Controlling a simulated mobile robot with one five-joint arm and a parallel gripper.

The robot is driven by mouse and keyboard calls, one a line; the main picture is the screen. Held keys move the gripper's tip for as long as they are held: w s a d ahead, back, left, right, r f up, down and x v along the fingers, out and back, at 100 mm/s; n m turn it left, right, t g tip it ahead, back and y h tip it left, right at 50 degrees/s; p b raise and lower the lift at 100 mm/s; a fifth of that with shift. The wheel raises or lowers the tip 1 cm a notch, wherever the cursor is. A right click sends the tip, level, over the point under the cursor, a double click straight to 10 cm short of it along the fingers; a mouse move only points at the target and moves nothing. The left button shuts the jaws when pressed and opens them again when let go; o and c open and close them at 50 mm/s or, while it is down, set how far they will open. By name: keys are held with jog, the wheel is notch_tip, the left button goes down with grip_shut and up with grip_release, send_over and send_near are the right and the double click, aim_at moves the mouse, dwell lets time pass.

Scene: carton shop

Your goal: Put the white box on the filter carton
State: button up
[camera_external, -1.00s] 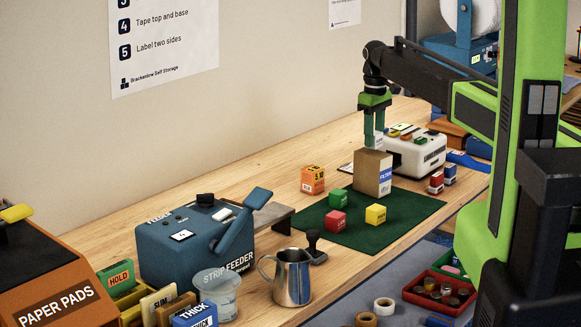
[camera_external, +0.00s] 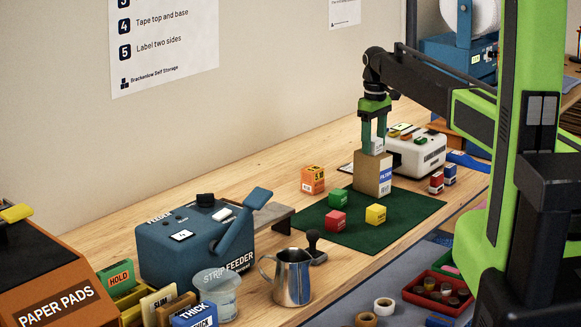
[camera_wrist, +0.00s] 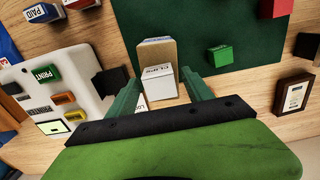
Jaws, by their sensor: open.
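The filter carton (camera_external: 371,175) is a tall tan box with a blue and white label, standing on the back corner of the dark green mat (camera_external: 405,207). The small white box (camera_external: 377,146) rests on top of the carton; it also shows in the wrist view (camera_wrist: 159,84), with dark lettering on its side. My gripper (camera_external: 374,138) is open, its two green fingers still on either side of the white box. In the wrist view my gripper (camera_wrist: 168,92) has its fingers spread, with a gap beside the box. The white box's underside is hidden.
Red (camera_external: 335,220), green (camera_external: 337,198) and yellow (camera_external: 376,213) cubes lie on the mat. An orange box (camera_external: 313,179) stands to its left. A white label machine (camera_external: 418,152) is close behind the carton. A metal jug (camera_external: 292,277) and blue strip feeder (camera_external: 195,240) stand nearer.

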aim_at(374, 139)
notch_tip(374, 139, up, 12)
jog(key=p, duration=1.1)
jog(key=shift+p, duration=0.4)
jog(key=shift+s, duration=0.1)
jog(key=s+d+m, duration=0.4)
jog(key=s+d, duration=0.6)
jog(key=s, duration=0.5)
jog(key=s+d+m, duration=0.5)
jog(key=s+d, duration=0.6)
jog(key=s, duration=0.4)
jog(key=shift+r, duration=0.1)
notch_tip(374, 139, down, 18)
jog(key=b, duration=1.8)
